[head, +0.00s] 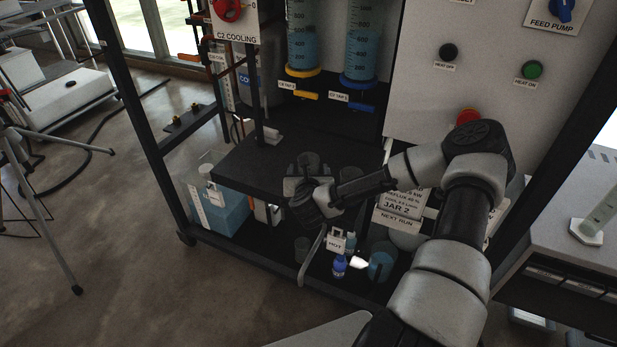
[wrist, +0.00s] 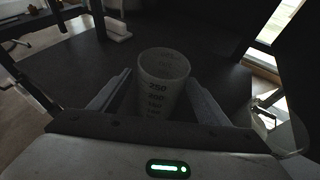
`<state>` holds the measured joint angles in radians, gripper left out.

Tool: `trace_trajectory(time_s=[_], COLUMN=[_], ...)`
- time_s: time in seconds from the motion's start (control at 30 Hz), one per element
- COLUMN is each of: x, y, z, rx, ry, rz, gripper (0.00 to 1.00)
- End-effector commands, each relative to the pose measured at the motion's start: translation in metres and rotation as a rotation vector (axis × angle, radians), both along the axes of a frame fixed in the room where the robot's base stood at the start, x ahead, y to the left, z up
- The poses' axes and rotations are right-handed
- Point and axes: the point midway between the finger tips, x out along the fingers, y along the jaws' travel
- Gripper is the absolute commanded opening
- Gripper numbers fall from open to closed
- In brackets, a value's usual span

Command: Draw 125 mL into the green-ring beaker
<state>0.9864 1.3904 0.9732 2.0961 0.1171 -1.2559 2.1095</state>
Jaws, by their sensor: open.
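A clear beaker (wrist: 160,85) with dark graduation numbers, 250 among them, stands upright on the black shelf (wrist: 110,55) in the wrist view. It looks empty, and I cannot make out a coloured ring on it. My gripper (wrist: 158,98) is open, with one finger on each side of the beaker; contact cannot be told. In the head view my gripper (head: 308,186) is low over the black shelf (head: 245,160) and largely hides the beaker. Two graduated columns of blue liquid hang above: one has a yellow ring and tap (head: 303,73), the other a blue ring and tap (head: 359,81).
Below the shelf are a blue-filled beaker (head: 382,262), a blue bottle (head: 340,265) and a HOT sign (head: 336,243). A blue container (head: 220,208) stands at the left. A black frame post (head: 135,110) and the control panel (head: 480,60) flank the space.

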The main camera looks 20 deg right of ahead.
Motion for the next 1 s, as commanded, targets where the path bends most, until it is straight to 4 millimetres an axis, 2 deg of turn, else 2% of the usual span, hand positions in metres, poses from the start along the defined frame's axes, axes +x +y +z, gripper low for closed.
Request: trace_trajectory(time_s=[0.1,0.3,0.57,0.83,1.0], x=[0.006,0.006,0.006,0.006,0.006], y=[-0.002,-0.002,-0.002,-0.002,-0.002], z=[-0.003,-0.002,-0.002,0.001,0.027], rx=[0.0,0.0,0.0,-0.001,-0.002], ry=[0.0,0.001,0.001,0.0,-0.001], rz=[0.0,0.001,0.001,0.001,0.002], gripper=[0.7,0.7,0.26,0.25,0.25])
